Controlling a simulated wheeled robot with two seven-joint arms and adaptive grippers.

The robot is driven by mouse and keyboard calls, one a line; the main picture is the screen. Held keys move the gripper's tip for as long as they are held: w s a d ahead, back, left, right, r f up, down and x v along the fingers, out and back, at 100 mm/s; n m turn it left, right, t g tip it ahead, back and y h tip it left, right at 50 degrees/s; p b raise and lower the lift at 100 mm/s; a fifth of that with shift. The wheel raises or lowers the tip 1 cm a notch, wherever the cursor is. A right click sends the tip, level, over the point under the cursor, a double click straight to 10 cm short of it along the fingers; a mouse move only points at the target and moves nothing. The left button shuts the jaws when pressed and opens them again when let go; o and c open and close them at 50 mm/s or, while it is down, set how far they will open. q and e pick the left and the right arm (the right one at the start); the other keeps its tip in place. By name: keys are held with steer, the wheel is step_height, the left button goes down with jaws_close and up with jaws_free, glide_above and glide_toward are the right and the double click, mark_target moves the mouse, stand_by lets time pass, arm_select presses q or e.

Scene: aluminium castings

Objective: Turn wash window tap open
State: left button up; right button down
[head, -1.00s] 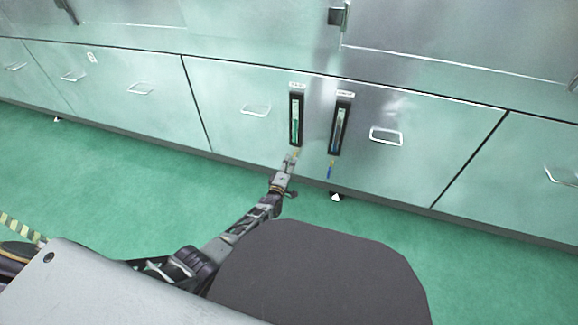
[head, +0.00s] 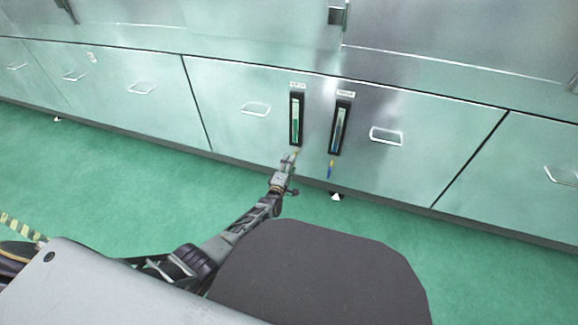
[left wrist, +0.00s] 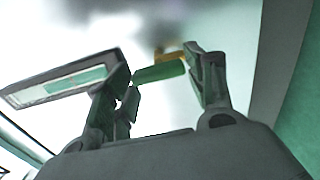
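Below the left gauge window (head: 296,120) on the steel cabinet is a small tap, mostly hidden by my gripper in the head view. In the left wrist view its green handle (left wrist: 160,73) lies crosswise between my fingers, with a brass-yellow part (left wrist: 172,54) behind it. My left gripper (head: 292,155) is at this tap; its fingers (left wrist: 157,75) are apart on either side of the handle. The handle's near end is close to one finger; I cannot tell whether they touch. My right gripper is not in view.
A second tap with a blue handle (head: 330,170) points down below the right gauge window (head: 341,128), close beside my left gripper. Metal drawer pulls (head: 386,136) stick out from the cabinet front. The green floor (head: 110,190) in front is clear.

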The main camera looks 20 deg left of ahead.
arm_select(q)
steer(key=shift+o, duration=1.2)
steer(key=shift+s, duration=0.25)
steer(key=s, duration=1.1)
steer(key=shift+s+a, duration=0.2)
steer(key=shift+s, duration=0.05)
